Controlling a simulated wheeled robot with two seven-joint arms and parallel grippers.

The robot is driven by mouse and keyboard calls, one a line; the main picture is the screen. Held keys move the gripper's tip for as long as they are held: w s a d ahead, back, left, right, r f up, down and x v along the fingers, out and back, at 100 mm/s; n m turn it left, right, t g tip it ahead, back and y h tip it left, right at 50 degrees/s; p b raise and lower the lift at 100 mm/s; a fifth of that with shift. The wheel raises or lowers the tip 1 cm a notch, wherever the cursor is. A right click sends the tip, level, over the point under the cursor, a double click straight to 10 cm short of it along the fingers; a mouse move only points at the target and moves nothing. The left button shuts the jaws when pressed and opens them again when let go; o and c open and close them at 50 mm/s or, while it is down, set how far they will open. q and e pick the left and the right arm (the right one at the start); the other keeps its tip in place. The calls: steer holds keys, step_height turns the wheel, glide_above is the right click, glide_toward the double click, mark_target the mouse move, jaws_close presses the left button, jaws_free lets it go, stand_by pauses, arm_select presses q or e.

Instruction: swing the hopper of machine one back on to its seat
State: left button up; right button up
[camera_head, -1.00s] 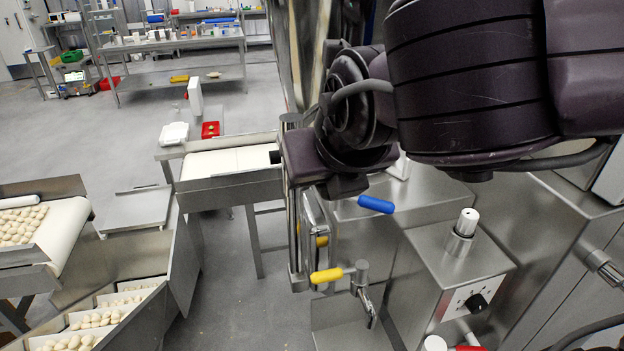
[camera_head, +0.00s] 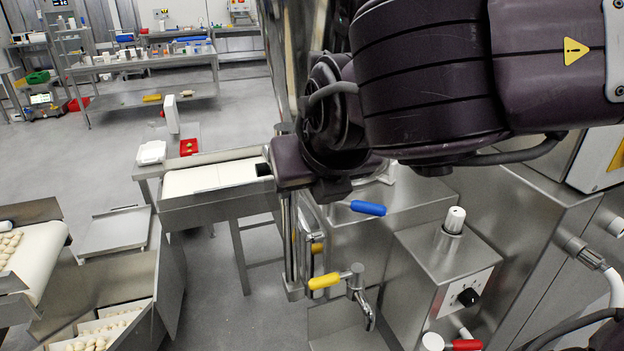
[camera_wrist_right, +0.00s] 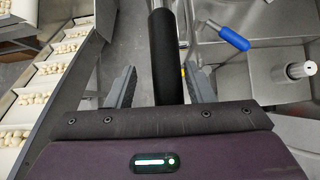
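The steel machine with a control box (camera_head: 445,270), a blue-handled lever (camera_head: 368,208) and a yellow-handled tap (camera_head: 330,280) stands at centre right in the head view. Tall shiny steel (camera_head: 290,50) behind my right arm may be the hopper; my arm covers much of that area, so I cannot tell its seating. In the right wrist view a black cylindrical grip (camera_wrist_right: 167,58) on a steel rod runs between the fingers of my right gripper (camera_wrist_right: 160,88). The fingers are apart, with a clear gap left of the grip. My left gripper is out of view.
A conveyor (camera_head: 215,180) stands left of the machine. Trays of filled pasta (camera_wrist_right: 50,100) and a sloping steel chute (camera_head: 170,285) lie at lower left. A red-handled valve (camera_head: 465,345) is at the bottom edge. Open floor (camera_head: 60,150) lies beyond.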

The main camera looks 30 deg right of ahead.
steer(key=shift+o, duration=0.4)
steer(key=shift+d, duration=0.1)
steer(key=shift+r, duration=0.1)
steer(key=shift+d+r, duration=0.1)
steer(key=shift+r, duration=0.15)
step_height(320, 180, up, 8)
steer(key=p, duration=0.6)
steer(key=shift+r, duration=0.25)
steer(key=shift+f, duration=0.1)
